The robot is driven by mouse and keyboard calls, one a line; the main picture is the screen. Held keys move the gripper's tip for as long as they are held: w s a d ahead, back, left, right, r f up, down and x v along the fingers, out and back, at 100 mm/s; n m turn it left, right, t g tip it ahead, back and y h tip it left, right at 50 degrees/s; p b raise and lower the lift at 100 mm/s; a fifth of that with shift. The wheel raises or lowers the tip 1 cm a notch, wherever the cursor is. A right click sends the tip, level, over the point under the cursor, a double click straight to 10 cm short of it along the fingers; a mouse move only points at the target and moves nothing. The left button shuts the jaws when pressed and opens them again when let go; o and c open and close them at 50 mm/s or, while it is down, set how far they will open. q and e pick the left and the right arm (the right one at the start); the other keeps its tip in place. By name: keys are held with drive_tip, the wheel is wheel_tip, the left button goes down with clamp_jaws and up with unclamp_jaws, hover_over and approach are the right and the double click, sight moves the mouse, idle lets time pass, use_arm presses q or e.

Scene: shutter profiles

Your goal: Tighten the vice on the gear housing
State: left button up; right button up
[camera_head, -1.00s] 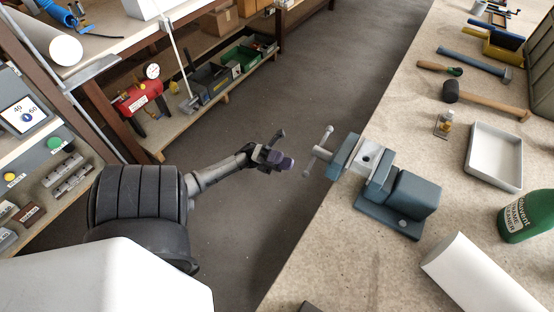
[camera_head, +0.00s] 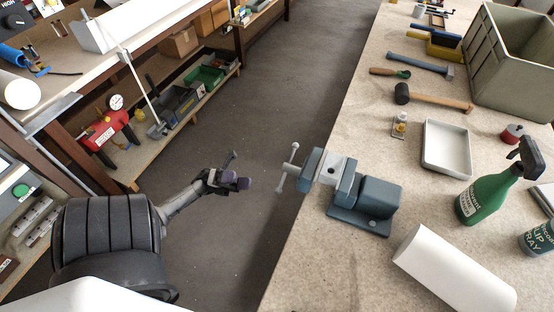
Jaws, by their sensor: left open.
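The blue-grey vice (camera_head: 368,205) is mounted at the left edge of the workbench. Its T-bar handle (camera_head: 288,168) sticks out to the left over the floor, tilted near upright. A pale grey block with a dark hole (camera_head: 330,172) sits between the jaws; it may be the gear housing, but I cannot tell for sure. My left gripper (camera_head: 234,172) is open and empty, in the air over the aisle. It is left of the handle and apart from it. My right gripper is not in view.
On the workbench (camera_head: 340,275) are a white roll (camera_head: 455,270), a green spray bottle (camera_head: 490,190), a white tray (camera_head: 447,150), a mallet (camera_head: 430,98) and a grey crate (camera_head: 515,65). Shelves with a red compressor (camera_head: 105,130) stand at left. The aisle floor (camera_head: 290,80) is clear.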

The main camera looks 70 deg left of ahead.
use_arm(q)
wheel_tip(320, 180, up, 5)
drive_tip(key=s+d+t+y+p, duration=0.1)
drive_tip(key=s+y+p, duration=0.1)
drive_tip(key=y+p, duration=0.1)
drive_tip(key=y+b, duration=0.1)
drive_tip(key=y, duration=0.4)
approach(286, 167)
drive_tip(key=shift+n, duration=0.4)
drive_tip(key=x, duration=0.6)
drive_tip(key=f+x, duration=0.1)
drive_tip(key=x, duration=0.2)
drive_tip(key=shift+w+a+p, duration=0.15)
drive_tip(key=shift+w+p, duration=0.2)
drive_tip(key=shift+w, duration=0.2)
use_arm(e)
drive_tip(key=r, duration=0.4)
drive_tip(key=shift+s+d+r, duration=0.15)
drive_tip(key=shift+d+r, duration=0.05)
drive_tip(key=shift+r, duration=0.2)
use_arm(q)
clamp_jaws()
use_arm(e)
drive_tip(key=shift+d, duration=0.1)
